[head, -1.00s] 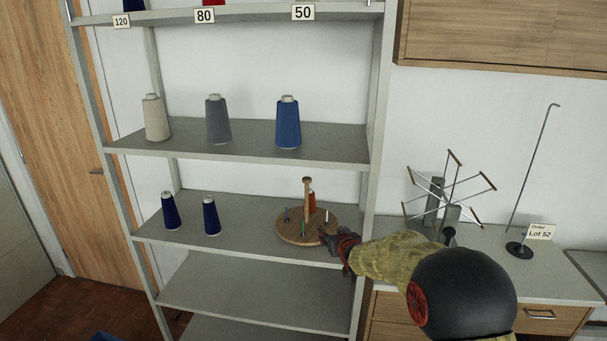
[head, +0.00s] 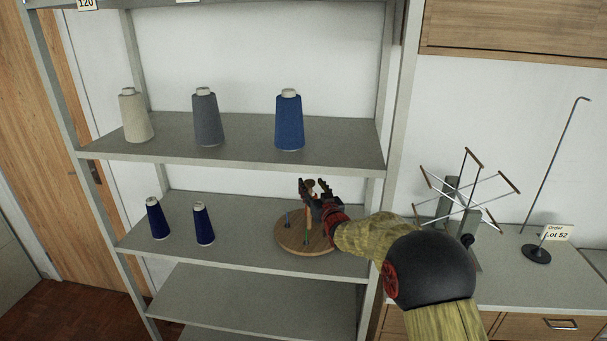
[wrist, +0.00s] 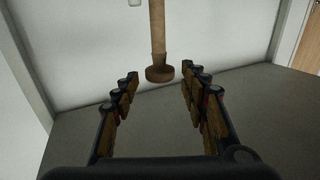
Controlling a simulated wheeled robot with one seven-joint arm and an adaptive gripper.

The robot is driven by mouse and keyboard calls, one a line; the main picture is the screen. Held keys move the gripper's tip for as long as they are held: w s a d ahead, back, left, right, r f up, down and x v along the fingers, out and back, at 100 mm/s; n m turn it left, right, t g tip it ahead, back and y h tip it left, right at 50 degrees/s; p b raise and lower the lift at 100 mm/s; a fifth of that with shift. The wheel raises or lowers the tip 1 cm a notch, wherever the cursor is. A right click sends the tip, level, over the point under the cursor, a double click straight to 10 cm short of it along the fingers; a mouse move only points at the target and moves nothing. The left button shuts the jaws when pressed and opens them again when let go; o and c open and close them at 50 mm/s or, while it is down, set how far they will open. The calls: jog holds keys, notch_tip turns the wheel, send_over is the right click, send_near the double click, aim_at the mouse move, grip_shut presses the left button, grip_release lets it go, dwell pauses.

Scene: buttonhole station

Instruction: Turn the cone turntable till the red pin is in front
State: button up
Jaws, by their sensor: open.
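The round wooden cone turntable (head: 290,240) sits on the lower shelf. A blue pin (head: 287,219) stands at its left and a green pin (head: 307,237) nearer its front. My gripper (head: 313,184) is open above the turntable, at the top of its wooden centre post. In the wrist view the post (wrist: 157,30), with its round knob (wrist: 159,74), appears between and beyond the two open fingers; I see no contact. The red pin cannot be made out now. My gripper and wrist cover the turntable's back right.
Two small navy cones (head: 203,225) stand left of the turntable on the same shelf (head: 240,240). Beige, grey and blue cones (head: 289,120) stand on the shelf above. A shelf upright (head: 391,150) and a skein winder (head: 465,190) are at the right.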

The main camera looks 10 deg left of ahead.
jog(key=x, duration=0.7)
jog(key=shift+w+b, duration=0.2)
jog(key=shift+b, duration=0.1)
jog(key=shift+c, duration=1.3)
grip_shut()
